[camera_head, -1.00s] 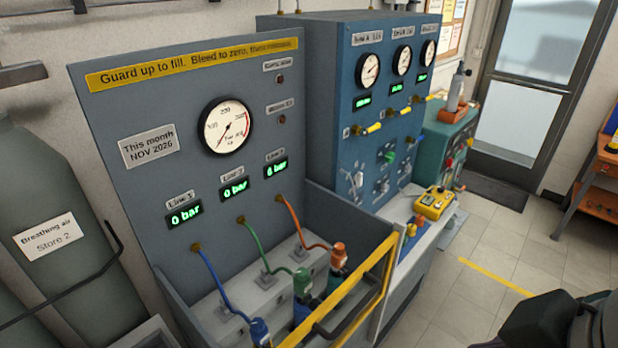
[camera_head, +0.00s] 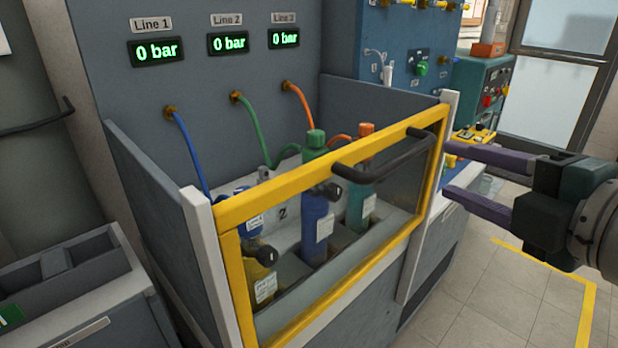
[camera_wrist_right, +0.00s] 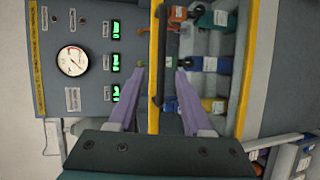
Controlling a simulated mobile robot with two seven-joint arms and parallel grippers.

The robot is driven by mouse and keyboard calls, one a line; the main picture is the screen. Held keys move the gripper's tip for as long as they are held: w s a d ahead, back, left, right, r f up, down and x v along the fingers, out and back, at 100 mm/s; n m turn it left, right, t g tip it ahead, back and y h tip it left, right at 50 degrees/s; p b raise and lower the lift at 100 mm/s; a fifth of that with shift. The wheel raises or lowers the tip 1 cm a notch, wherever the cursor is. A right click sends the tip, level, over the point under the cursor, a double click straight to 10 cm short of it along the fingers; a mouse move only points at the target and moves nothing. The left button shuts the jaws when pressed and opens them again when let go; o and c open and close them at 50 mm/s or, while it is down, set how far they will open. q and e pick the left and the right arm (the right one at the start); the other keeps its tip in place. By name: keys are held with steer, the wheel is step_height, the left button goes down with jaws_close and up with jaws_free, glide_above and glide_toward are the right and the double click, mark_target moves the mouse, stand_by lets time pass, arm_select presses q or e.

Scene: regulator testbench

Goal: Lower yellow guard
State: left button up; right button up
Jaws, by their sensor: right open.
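The yellow guard (camera_head: 282,181) is a yellow frame around a clear panel, upright across the front of the cylinder bay. Its top rail is near the tops of the white side posts. A black handle (camera_head: 385,168) is fixed to the top rail. My right gripper (camera_head: 448,174), with purple fingers, is open and empty to the right of the handle, apart from it. In the right wrist view, the handle (camera_wrist_right: 159,50) and a yellow guard rail (camera_wrist_right: 153,75) appear between the fingertips (camera_wrist_right: 160,72). My left gripper is not in view.
Several cylinders, including a blue one (camera_head: 317,225), stand behind the guard with blue, green and orange hoses. The three line displays, such as Line 2 (camera_head: 228,43), read 0 bar. A yellow control box (camera_head: 478,136) sits behind my right fingers. Floor (camera_head: 490,280) is clear at right.

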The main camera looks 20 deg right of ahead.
mark_target(408, 158)
steer(key=shift+n, duration=0.3)
steer(key=x, duration=1)
steer(key=shift+w+f, duration=0.1)
steer(key=shift+f, duration=0.05)
jaws_close()
stand_by(1.0)
